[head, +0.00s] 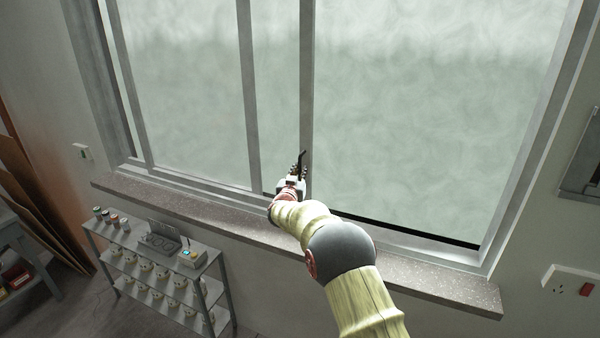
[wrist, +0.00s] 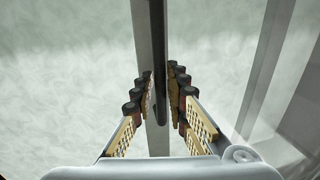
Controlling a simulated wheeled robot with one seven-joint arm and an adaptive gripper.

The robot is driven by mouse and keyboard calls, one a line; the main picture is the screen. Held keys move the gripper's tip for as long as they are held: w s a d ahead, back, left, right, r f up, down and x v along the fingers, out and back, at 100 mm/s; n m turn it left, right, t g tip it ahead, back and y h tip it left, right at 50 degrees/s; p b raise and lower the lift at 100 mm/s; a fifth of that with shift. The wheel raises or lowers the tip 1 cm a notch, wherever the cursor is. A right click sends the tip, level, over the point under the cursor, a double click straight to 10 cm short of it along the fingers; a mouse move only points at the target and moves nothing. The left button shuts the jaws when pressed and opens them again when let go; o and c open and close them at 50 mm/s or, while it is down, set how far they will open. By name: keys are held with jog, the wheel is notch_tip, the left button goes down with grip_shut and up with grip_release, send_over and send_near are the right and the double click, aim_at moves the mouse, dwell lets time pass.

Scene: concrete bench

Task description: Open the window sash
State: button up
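The window fills the upper part of the head view, with frosted grey-green panes in a grey frame. One upright stile (head: 306,85) near the middle carries a slim black handle (head: 303,158); another stile (head: 247,90) stands a little to its left. I cannot tell which panes belong to the moving sash. My gripper (head: 297,172) is at the handle, low on the stile. In the wrist view the dark handle (wrist: 158,45) runs upright between the fingertips, which close in on both sides and seem to touch it.
A speckled sill (head: 440,280) runs below the window. A grey shelf rack (head: 160,262) with several small pots and cans stands below left. A wall socket (head: 572,285) is at the right. Brown boards (head: 30,190) lean at the far left. A dark strip (head: 400,229) lines the lower right frame.

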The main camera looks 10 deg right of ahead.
jog(key=shift+s+f, duration=0.1)
jog(key=v, duration=1.2)
